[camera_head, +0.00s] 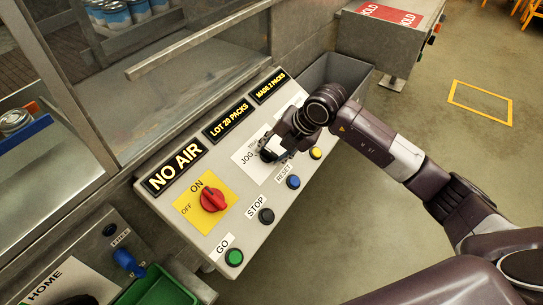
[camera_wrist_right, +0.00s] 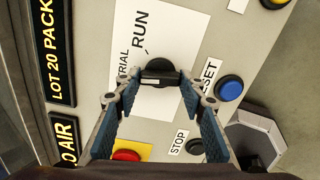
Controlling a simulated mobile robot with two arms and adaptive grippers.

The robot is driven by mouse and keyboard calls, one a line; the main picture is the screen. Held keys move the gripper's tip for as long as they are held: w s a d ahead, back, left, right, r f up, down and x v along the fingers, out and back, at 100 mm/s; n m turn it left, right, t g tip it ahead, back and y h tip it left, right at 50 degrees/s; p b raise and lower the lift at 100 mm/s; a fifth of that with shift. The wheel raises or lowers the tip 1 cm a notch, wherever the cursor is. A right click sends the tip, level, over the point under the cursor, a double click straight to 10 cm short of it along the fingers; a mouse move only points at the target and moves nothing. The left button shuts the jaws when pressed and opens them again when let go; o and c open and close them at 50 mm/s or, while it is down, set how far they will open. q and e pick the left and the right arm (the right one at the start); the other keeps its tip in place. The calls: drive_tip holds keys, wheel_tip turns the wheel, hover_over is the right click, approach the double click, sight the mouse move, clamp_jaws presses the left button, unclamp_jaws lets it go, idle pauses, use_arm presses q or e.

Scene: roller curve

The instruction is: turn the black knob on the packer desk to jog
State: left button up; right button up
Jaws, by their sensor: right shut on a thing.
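The black knob (camera_wrist_right: 160,69) sits on a white plate (camera_wrist_right: 146,24) on the packer desk (camera_head: 225,230). In the right wrist view RUN and TRIAL are readable on the plate; in the head view JOG is readable at its left side. My right gripper (camera_head: 274,150) reaches down to the plate and hides most of the knob in the head view. In the right wrist view its two fingers (camera_wrist_right: 159,84) are shut on the knob, one on each side. I cannot tell which label the knob points to. My left gripper is not in view.
A red ON/OFF switch (camera_head: 213,199) is on a yellow plate left of the knob. Green GO (camera_head: 234,257), black STOP (camera_head: 266,216), blue RESET (camera_head: 293,182) and yellow (camera_head: 316,153) buttons line the front edge. Displays, one reading NO AIR (camera_head: 174,167), line the back. A grey bin (camera_head: 350,72) adjoins.

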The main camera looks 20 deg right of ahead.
drive_tip(key=n+b, duration=0.3)
drive_tip(key=n, duration=0.1)
drive_tip(key=shift+f, duration=0.15)
drive_tip(key=shift+d+n+b, duration=0.1)
drive_tip(key=shift+n+b, duration=1)
drive_tip(key=shift+n, duration=0.3)
drive_tip(key=o, duration=1.2)
drive_tip(key=shift+c, duration=0.2)
drive_tip(key=shift+s+r, duration=0.1)
drive_tip(key=shift+r, duration=0.15)
drive_tip(key=v, duration=1.1)
drive_tip(key=shift+s+r, duration=0.2)
drive_tip(key=shift+r, duration=0.15)
drive_tip(key=shift+d, duration=0.1)
